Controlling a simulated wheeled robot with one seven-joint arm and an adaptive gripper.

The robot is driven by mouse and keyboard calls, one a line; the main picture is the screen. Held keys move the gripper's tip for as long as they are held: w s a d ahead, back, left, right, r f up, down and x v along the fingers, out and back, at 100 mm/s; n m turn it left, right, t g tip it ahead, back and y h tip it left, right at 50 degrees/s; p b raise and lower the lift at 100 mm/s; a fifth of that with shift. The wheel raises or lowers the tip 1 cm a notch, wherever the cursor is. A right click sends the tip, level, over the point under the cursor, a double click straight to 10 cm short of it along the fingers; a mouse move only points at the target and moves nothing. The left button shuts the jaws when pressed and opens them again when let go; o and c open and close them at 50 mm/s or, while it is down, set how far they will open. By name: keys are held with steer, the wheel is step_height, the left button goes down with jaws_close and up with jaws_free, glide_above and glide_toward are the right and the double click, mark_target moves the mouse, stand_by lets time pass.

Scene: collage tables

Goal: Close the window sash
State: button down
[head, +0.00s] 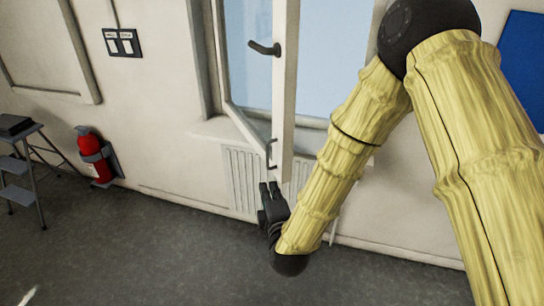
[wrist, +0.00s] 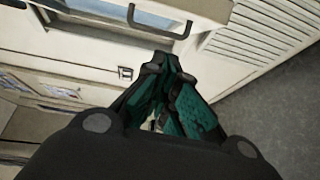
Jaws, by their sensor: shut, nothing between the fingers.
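The white-framed window sash (head: 286,95) stands swung open into the room in the head view. A dark lever handle (head: 264,48) is on its edge, and a dark pull handle (head: 271,153) sits low on it. My gripper (head: 269,187) is shut and empty, just below the pull handle and the sash's lower corner. In the wrist view my fingertips (wrist: 168,65) are together, and a dark bar handle (wrist: 158,24) lies ahead of them, apart from them. Whether my gripper touches the sash cannot be told.
A white radiator (head: 243,180) is on the wall under the window. A switch plate (head: 122,42) is on the wall. The grey floor (head: 130,250) at lower left is mostly clear.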

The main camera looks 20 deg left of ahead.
mark_target(268, 161)
steer(key=p+x, duration=0.2)
steer(key=x, duration=0.1)
steer(key=d+r+p+x, duration=0.1)
steer(key=p+x, duration=0.1)
steer(key=x, duration=0.2)
steer(key=w+r+p+x, duration=0.1)
steer(key=p+x, duration=0.1)
steer(key=x, duration=0.2)
steer(key=shift+d, duration=0.3)
steer(key=shift+w+d+f+p, duration=0.2)
steer(key=shift+w+d+p, duration=0.2)
steer(key=shift+d+p, duration=0.15)
steer(key=shift+w+d, duration=0.1)
steer(key=shift+d, duration=0.05)
